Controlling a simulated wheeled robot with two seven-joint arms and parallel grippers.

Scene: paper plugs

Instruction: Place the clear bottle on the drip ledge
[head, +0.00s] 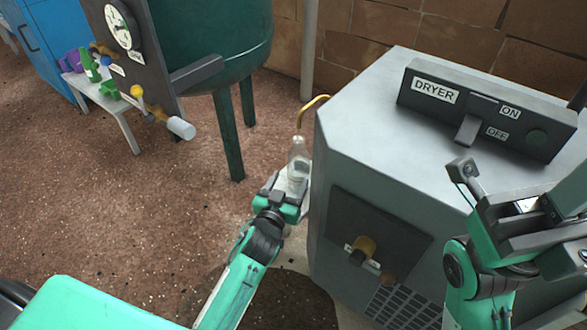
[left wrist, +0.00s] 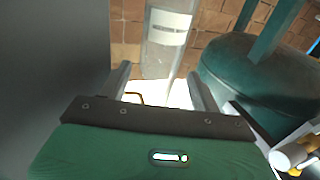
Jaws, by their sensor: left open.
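The clear bottle (head: 298,158) stands roughly upright at my left gripper (head: 291,184), beside the left side of the grey dryer. In the left wrist view the bottle (left wrist: 160,60), with a pale label, shows between and beyond the two fingers of my left gripper (left wrist: 160,85). These fingers are open, with gaps at the bottle's sides. The bottle's base is hidden in the head view, and I cannot make out the drip ledge clearly. My right gripper (head: 466,178) is partly in view above the dryer's right side; its jaw state is unclear.
The dryer (head: 365,130) has a switch panel (head: 487,110) on top and a brass-coloured knob (head: 362,250) in front. A curved brass pipe (head: 314,102) leaves its left side. A green tank (head: 215,45) on legs and a small bench (head: 115,103) stand left. Floor between is clear.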

